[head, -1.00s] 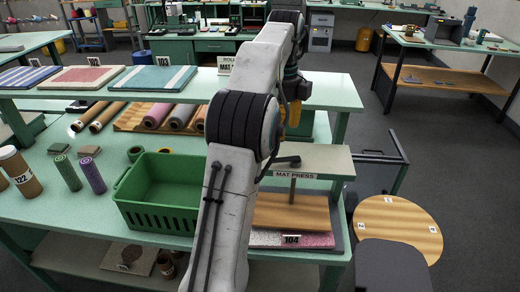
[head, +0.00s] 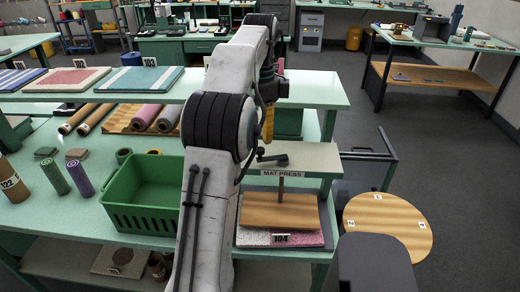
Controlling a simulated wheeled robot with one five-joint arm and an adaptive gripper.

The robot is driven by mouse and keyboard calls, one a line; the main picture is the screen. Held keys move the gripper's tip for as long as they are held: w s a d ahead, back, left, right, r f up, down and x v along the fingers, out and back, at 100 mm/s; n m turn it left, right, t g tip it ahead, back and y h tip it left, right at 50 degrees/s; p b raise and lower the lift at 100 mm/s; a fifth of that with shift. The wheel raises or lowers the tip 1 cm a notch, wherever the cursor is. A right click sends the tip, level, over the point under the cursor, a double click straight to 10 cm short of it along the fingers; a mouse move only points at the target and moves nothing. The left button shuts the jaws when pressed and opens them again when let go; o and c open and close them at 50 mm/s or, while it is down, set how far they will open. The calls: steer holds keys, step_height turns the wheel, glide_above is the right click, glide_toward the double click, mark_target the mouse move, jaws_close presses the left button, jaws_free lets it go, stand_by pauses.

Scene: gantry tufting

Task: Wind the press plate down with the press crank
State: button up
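The mat press (head: 318,160) stands on the green bench, with a pale top beam labelled MAT PRESS. The dark press crank (head: 275,160) lies on top of the beam, partly behind my arm. A thin screw runs down to the wooden press plate (head: 280,212). Below the plate lies a pink and white mat (head: 308,239) tagged 104; any gap between them is hard to judge. My gripper (head: 267,128) shows yellow and points down just above the crank's left end. Its fingertips are not clear, so I cannot tell whether it grips or touches the crank.
A green crate (head: 150,222) stands left of my arm. A round wooden stool top (head: 400,222) and a dark rail frame (head: 385,150) stand right of the press.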

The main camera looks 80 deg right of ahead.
mark_target(260, 149)
steer(key=shift+f+b, duration=0.65)
steer(key=shift+f, duration=2.4)
jaws_close()
